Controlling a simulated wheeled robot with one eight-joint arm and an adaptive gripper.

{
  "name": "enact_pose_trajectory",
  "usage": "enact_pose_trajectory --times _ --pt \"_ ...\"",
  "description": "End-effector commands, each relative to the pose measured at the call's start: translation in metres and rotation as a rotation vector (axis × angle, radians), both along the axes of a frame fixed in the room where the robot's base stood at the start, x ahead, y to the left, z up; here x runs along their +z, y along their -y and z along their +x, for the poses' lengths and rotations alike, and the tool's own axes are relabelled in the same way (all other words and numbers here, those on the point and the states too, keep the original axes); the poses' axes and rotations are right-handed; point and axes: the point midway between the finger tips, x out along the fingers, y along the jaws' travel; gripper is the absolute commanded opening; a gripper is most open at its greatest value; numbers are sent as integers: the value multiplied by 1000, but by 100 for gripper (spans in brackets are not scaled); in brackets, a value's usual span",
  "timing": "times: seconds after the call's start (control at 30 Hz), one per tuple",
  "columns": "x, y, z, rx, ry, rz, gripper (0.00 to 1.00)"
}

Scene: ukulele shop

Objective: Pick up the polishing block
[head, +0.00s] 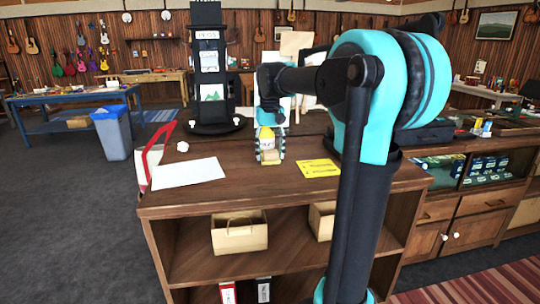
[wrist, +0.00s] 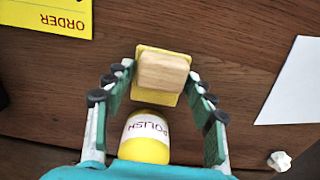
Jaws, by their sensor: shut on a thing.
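The polishing block, a pale wooden block on a yellow pad, lies at the wrist view's middle (wrist: 163,71). My gripper (wrist: 161,74) has its two green-padded fingers on either side of the block, with the tips at its edges, shut on it. The block looks to be at the wooden counter top; I cannot tell whether it is lifted. A yellow bottle labelled POLISH (wrist: 148,138) is between the fingers nearer the palm, apart from the block. In the head view, my gripper (head: 270,156) is over the counter, with the yellow bottle (head: 267,138) there.
A yellow ORDER sheet (head: 319,168) lies to the right on the counter (head: 235,195), and a white sheet (head: 188,172) to the left. A small white crumpled lump (head: 183,146) lies behind the white sheet. A dark display stand (head: 208,75) rises at the back.

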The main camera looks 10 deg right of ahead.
Motion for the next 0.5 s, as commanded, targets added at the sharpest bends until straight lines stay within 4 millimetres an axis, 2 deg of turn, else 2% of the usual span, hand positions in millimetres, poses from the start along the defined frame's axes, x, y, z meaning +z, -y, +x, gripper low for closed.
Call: enact_pose_trajectory --times 0.17,0.37,0.5 --pt "9 0 0 0 0 0 22" --pt "37 0 0 0 0 0 22" --pt "34 0 -31 1 0 0 22"
